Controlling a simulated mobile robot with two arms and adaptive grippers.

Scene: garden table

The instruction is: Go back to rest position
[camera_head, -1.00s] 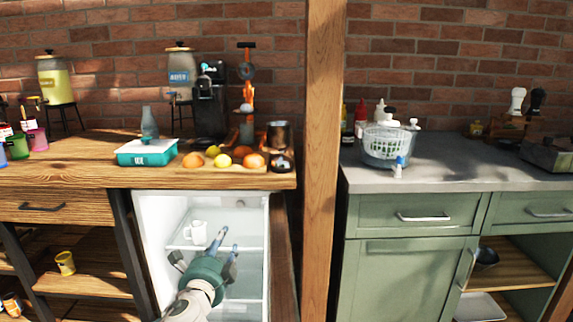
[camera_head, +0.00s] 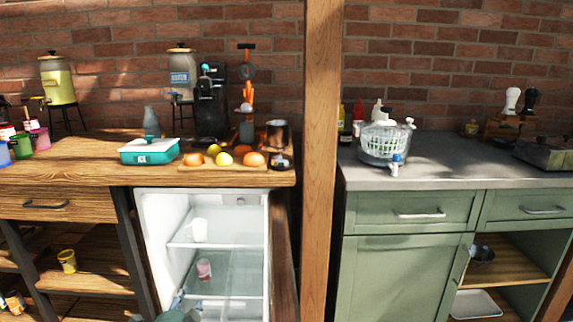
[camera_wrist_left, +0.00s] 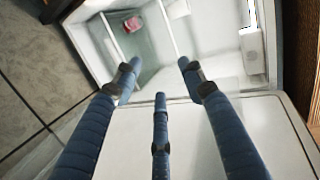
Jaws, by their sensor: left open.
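My left gripper (camera_head: 180,309) shows only in part at the bottom edge of the head view, low in front of the open fridge (camera_head: 147,245). In the left wrist view, its blue fingers (camera_wrist_left: 159,75) are spread and empty, pointing towards the fridge interior. The pink cup also shows in the wrist view (camera_wrist_left: 132,23). Both cups are apart from my fingers. My right gripper is not in view.
A wooden post (camera_head: 321,150) stands right of the fridge.

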